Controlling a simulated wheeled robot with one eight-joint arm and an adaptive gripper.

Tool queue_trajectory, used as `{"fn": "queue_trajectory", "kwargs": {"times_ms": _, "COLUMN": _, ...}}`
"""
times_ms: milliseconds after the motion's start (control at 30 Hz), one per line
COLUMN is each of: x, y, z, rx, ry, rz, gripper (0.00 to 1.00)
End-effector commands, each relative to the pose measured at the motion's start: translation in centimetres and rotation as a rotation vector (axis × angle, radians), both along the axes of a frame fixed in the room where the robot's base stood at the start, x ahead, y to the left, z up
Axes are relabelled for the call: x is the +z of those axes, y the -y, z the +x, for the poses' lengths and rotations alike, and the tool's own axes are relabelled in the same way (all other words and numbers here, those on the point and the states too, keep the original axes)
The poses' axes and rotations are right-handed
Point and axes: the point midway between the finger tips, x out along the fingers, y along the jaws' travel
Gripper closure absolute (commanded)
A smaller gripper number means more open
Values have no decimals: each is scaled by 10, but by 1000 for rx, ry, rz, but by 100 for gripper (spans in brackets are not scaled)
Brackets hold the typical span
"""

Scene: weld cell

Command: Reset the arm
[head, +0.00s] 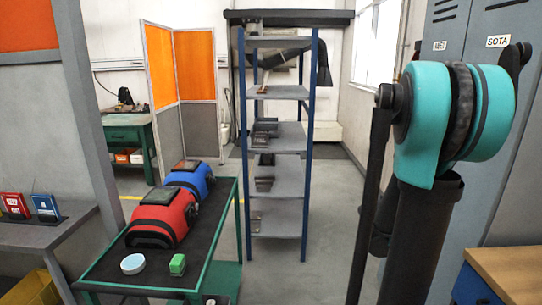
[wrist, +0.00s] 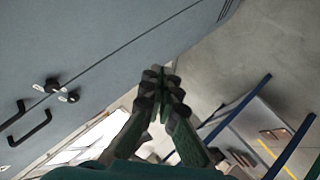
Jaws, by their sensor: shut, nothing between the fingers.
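My arm (head: 438,125) stands on the right side of the head view, with a teal joint at the top and dark links running down. My gripper is not clearly visible in the head view. In the wrist view my gripper (wrist: 160,75) is shut with its dark green fingers together and nothing between them. It is in open air, with grey lockers on the left and floor on the right.
A green cart (head: 105,258) holds a red welding helmet (head: 162,218) and a blue one (head: 190,178). A blue-post shelf (head: 278,92) stands mid-view. Grey lockers (head: 490,90) are close behind my arm. A wooden-topped bench (head: 505,272) is at lower right.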

Motion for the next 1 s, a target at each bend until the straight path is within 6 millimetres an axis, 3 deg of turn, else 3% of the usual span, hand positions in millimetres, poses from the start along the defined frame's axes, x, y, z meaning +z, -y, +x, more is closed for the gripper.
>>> {"fn": "queue_trajectory", "kwargs": {"times_ms": 33, "x": -8, "y": -25, "z": -15, "rx": 6, "ry": -12, "rz": 71, "gripper": 100}}
{"fn": "queue_trajectory", "kwargs": {"times_ms": 300, "x": -59, "y": -151, "z": -102, "rx": 37, "ry": -140, "rz": 468, "gripper": 100}}
{"fn": "queue_trajectory", "kwargs": {"times_ms": 500, "x": -87, "y": -225, "z": -164, "rx": 80, "ry": -259, "rz": 688, "gripper": 100}}
{"fn": "queue_trajectory", "kwargs": {"times_ms": 700, "x": -96, "y": -255, "z": -192, "rx": 101, "ry": -316, "rz": 777, "gripper": 100}}
{"fn": "queue_trajectory", "kwargs": {"times_ms": 1000, "x": -97, "y": -256, "z": -193, "rx": 101, "ry": -319, "rz": 783, "gripper": 100}}
